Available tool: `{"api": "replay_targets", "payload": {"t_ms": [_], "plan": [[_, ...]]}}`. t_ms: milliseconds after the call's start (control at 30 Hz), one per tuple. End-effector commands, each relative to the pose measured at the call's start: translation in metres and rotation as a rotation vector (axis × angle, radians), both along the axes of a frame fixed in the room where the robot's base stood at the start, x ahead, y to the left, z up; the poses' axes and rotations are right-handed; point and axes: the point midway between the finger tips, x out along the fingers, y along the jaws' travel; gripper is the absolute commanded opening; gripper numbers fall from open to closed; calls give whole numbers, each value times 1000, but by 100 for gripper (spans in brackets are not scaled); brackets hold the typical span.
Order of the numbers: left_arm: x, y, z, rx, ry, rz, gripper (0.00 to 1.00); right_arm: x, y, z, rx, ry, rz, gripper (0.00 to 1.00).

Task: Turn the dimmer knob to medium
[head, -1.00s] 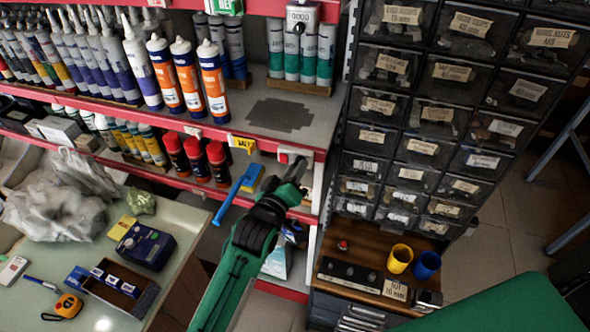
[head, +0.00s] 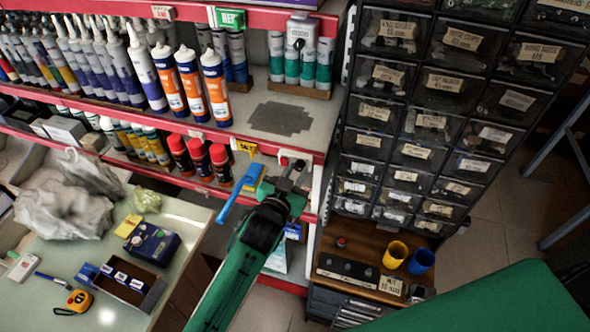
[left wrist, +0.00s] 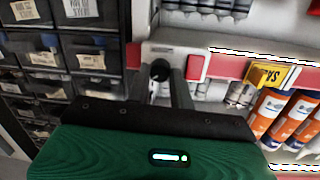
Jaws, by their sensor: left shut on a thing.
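The dimmer is a white plate (head: 294,154) on the red front edge of the shelf, next to the dark drawer cabinet. My left gripper hides part of it in the head view. In the left wrist view the plate (left wrist: 158,50) shows with a round black knob (left wrist: 160,70) between the two fingers. My left gripper (head: 292,174) is shut on the knob; it also shows in the left wrist view (left wrist: 163,85). Any marks around the knob are too small to read. My right gripper is not in view.
The drawer cabinet (head: 412,122) stands close on the right. A white box with a dark knob (head: 301,30) hangs higher up. Spray cans (head: 200,160) and cartridges (head: 216,88) fill the shelves.

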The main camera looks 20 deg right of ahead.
Motion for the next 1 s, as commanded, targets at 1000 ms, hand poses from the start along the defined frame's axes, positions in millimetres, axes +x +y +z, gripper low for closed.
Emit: {"api": "replay_targets", "payload": {"t_ms": [1000], "plan": [[-1,-2,1,558,-377,0,0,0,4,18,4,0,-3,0]]}}
